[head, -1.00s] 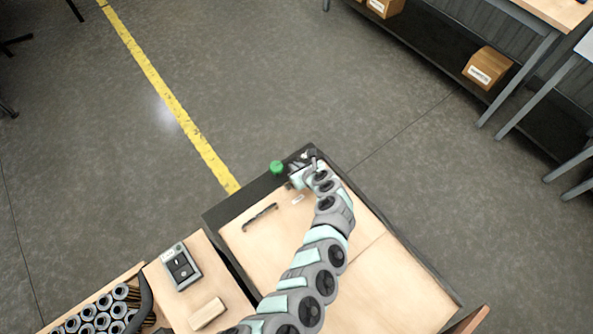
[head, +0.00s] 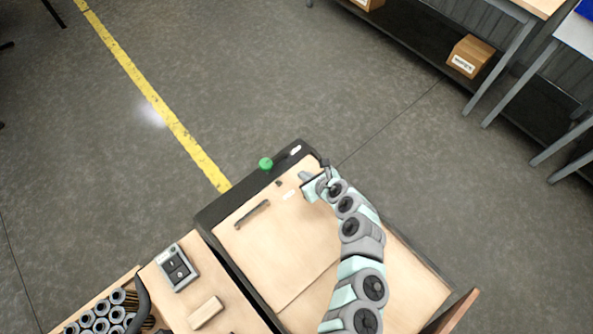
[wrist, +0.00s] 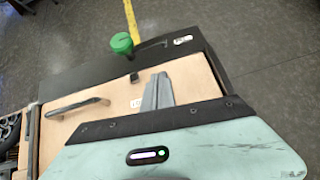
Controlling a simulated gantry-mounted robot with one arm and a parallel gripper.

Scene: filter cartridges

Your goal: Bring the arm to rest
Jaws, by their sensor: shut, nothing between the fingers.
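My gripper (head: 309,182) is shut and empty. In the head view it hangs over the right part of the light wooden panel (head: 262,262) of a dark-edged cabinet, at the end of my bent arm. In the wrist view its grey fingers (wrist: 157,92) are together above the wooden panel, with nothing between them. A green knob (head: 265,163) stands on the cabinet's black edge strip (head: 228,198), apart from my gripper; it also shows in the wrist view (wrist: 121,43). A dark bar handle (head: 252,214) is on the panel, left of my gripper.
At the lower left are several metal cartridges (head: 101,310) in a wooden box, a grey device with dark buttons (head: 178,268) and a wooden block (head: 206,312). A shelf with boxes (head: 470,56) stands at the upper right. Open floor lies beyond the cabinet.

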